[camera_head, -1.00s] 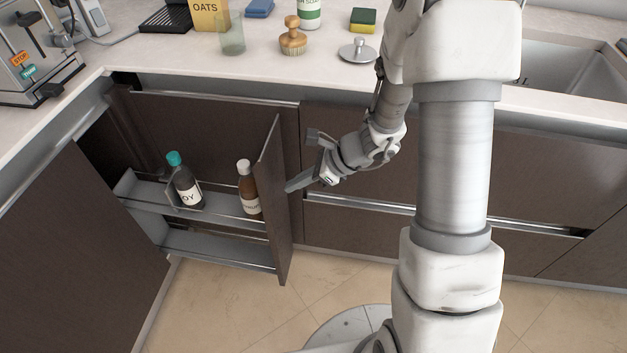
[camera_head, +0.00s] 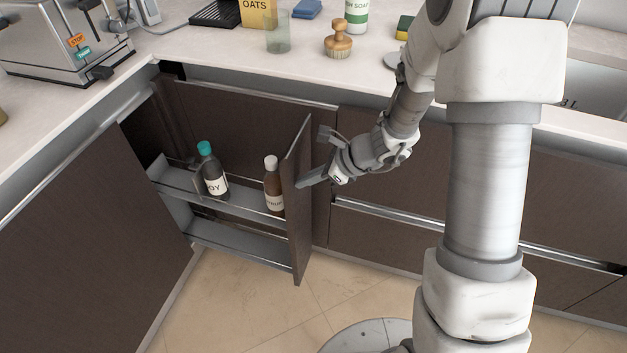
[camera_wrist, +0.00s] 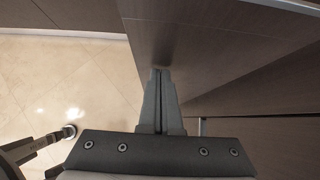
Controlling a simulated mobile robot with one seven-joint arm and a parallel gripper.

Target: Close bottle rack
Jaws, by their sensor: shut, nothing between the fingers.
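The bottle rack (camera_head: 228,203) is a narrow two-level pull-out with metal rails, standing out from the corner cabinet in the head view. Its dark brown front panel (camera_head: 299,190) faces right. A soy bottle with a teal cap (camera_head: 212,172) and a brown bottle with a white cap (camera_head: 272,189) stand upright on the upper level. My gripper (camera_head: 302,184) is shut and empty, its tips at the outer face of the front panel. In the wrist view the shut fingers (camera_wrist: 160,75) point at the panel (camera_wrist: 190,45); contact looks likely, but I cannot tell for sure.
The counter above carries a toaster (camera_head: 70,40), a glass (camera_head: 278,32), a brush (camera_head: 338,40) and a soap bottle (camera_head: 356,14). Closed cabinet fronts (camera_head: 480,195) lie behind and right of my arm. The tiled floor (camera_head: 235,300) below the rack is clear.

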